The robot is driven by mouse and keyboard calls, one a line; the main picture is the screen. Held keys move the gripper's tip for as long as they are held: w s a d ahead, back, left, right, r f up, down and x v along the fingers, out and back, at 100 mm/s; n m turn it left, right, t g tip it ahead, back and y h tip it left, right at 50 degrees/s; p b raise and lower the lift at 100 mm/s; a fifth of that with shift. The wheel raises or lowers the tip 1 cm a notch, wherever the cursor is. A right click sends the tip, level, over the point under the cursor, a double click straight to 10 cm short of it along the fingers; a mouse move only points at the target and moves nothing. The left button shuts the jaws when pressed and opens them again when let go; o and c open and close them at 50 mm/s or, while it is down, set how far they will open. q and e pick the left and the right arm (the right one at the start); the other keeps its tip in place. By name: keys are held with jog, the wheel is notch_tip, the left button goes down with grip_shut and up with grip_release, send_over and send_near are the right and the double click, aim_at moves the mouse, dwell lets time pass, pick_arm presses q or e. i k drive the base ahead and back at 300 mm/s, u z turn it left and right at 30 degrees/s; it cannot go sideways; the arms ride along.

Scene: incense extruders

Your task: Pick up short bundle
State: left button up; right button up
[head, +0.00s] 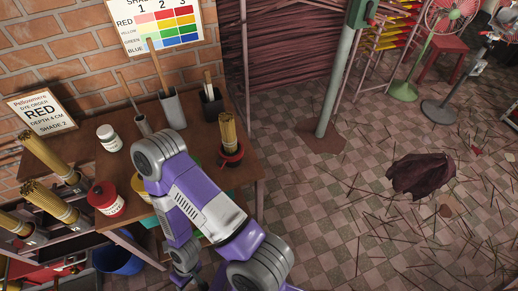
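Several tan stick bundles are in the head view. One bundle (228,132) stands upright in a red pot (233,154) on the brown table. Others lean in a dark rack at the left: an upper bundle (42,154), a middle bundle (50,201) and a lower-left bundle (14,223). Which one is the short bundle is hard to tell, as their lower ends are hidden. A purple and grey arm of mine reaches over the table from the bottom; neither gripper's fingers show.
The table (188,113) holds a red jar (105,198), a white jar (109,138), a grey holder (173,110) and a black cup (211,101). A sign (42,111) reading RED, DEPTH 6 CM, SHADE 2 leans on the wall. A blue bucket (117,260) stands below.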

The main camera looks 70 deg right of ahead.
aim_at(227, 121)
jog(key=k, duration=0.45)
jog(key=z, duration=0.9)
